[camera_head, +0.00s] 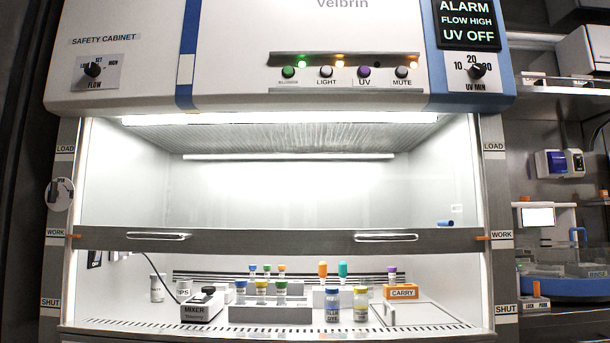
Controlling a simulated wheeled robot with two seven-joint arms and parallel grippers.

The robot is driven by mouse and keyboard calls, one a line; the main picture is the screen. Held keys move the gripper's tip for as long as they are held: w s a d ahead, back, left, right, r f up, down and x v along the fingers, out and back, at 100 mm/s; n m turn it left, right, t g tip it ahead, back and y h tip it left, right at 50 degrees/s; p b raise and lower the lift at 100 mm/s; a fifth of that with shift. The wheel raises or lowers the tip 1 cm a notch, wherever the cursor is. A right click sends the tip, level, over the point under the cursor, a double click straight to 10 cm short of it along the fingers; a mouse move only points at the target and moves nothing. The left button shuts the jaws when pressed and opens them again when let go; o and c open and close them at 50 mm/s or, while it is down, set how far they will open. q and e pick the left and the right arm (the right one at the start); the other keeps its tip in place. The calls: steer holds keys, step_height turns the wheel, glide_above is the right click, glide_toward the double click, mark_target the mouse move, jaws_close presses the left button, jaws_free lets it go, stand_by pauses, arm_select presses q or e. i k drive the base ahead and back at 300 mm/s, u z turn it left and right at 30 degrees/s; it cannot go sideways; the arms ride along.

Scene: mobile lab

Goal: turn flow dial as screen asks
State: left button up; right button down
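The flow dial (93,70) is a black knob on a light plate at the upper left of the safety cabinet front. Its plate has marks around the knob, with SET at the top, and FLOW below. The knob's pointer is too small to read surely. The screen (467,23) at the upper right is black with white text: "ALARM", "FLOW HIGH", "UV OFF". Neither of my grippers is in view, and nothing touches the dial.
A second knob, the UV MIN dial (478,71), sits below the screen. A row of buttons (345,72) lies between the dials. The sash (270,239) is at the WORK marks. Bottles, vials and a mixer (201,306) stand inside. The space before the flow dial looks clear.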

mark_target(93, 70)
steer(key=u, duration=0.85)
steer(key=i, duration=0.55)
steer(key=u, duration=0.6)
steer(key=i, duration=0.65)
steer(key=z, duration=1.3)
